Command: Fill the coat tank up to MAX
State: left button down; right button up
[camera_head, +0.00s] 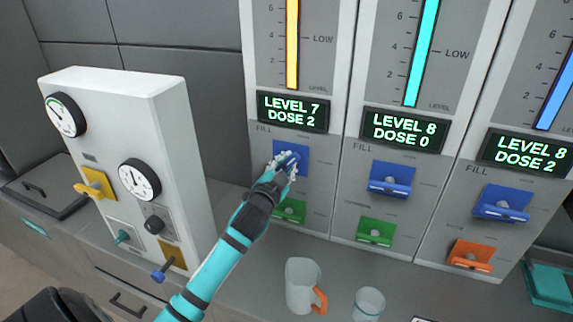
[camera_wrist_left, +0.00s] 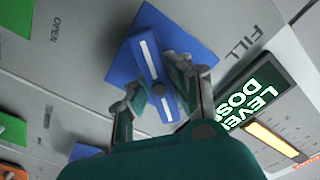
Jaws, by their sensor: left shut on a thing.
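The left tank panel (camera_head: 264,132) has a yellow level column (camera_head: 292,45) and a display (camera_head: 292,112) reading LEVEL 7, DOSE 2. I cannot read a tank name on any panel. My left gripper (camera_head: 286,163) is at this panel's blue FILL handle (camera_head: 304,152). In the left wrist view the gripper (camera_wrist_left: 162,92) is shut on the blue handle (camera_wrist_left: 150,50), with a finger on each side. In the head view the fingers hide most of the handle. The green handle (camera_head: 290,211) sits below, partly behind my arm. My right gripper is not in view.
The middle panel's display (camera_head: 404,129) reads LEVEL 8, DOSE 0; the right display (camera_head: 524,150) reads LEVEL 8, DOSE 2. A jug (camera_head: 300,285) and a cup (camera_head: 369,304) stand on the counter below. A white gauge box (camera_head: 160,110) stands left of my arm.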

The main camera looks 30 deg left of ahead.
pick_arm(q)
jog(key=shift+m, duration=0.4)
jog(key=shift+r+m+p, duration=0.1)
jog(key=shift+m+p, duration=0.5)
jog(key=m+p, duration=0.1)
jog(key=m, duration=0.1)
jog(key=shift+m, duration=0.3)
jog(key=m, duration=0.2)
jog(key=m+p, duration=0.1)
jog(key=m, duration=0.1)
jog(key=shift+f+m+p, duration=0.2)
jog(key=shift+m+p, duration=0.1)
jog(key=shift+m, duration=0.1)
jog(key=c, duration=1.2)
grip_release()
jog(key=shift+o, duration=0.2)
jog(key=v, duration=1.2)
